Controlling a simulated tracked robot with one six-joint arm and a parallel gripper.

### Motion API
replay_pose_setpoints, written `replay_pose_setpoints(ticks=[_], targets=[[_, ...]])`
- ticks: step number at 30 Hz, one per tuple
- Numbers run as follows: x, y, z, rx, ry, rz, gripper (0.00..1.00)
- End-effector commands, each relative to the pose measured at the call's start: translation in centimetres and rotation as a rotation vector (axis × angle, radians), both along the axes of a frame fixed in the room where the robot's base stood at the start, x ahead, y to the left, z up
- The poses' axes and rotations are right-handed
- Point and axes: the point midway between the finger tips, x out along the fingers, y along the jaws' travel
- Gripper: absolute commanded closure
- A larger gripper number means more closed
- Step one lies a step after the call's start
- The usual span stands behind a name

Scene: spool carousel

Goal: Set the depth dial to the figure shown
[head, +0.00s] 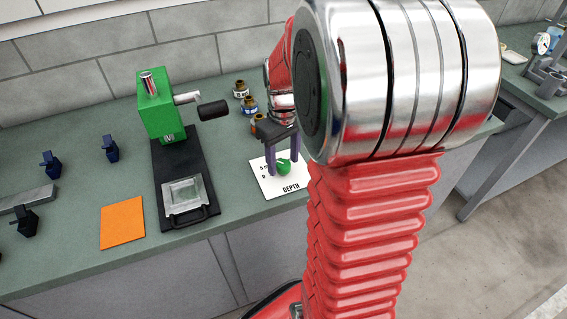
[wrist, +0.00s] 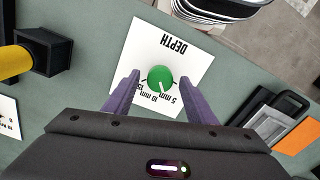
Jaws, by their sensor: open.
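The depth dial is a green knob (wrist: 160,79) with a white pointer line, on a white card (wrist: 195,52) lettered DEPTH. In the wrist view the card is upside down, with 5 mm and 10 mm marks and a partly hidden 15. The pointer faces the scale, roughly between 5 mm and 10 mm; its exact reading is too small to tell. The knob also shows in the head view (head: 283,167). My gripper (wrist: 160,82) is open, with its purple fingers on either side of the knob. I cannot tell whether they touch it. I cannot make out a displayed figure.
A green machine (head: 161,112) on a black base stands left of the card. An orange sheet (head: 122,223) lies on the bench (head: 80,188). Dark blue clips stand at the left. My arm hides the right side.

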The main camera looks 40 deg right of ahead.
Motion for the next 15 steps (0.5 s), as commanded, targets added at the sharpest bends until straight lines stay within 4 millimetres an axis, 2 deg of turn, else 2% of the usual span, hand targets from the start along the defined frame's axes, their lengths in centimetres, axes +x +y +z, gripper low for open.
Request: replay_pose_setpoints(ticks=[15], targets=[[0.0, 0.0, 8.9, -0.002, -0.003, 0.0, 0.49]])
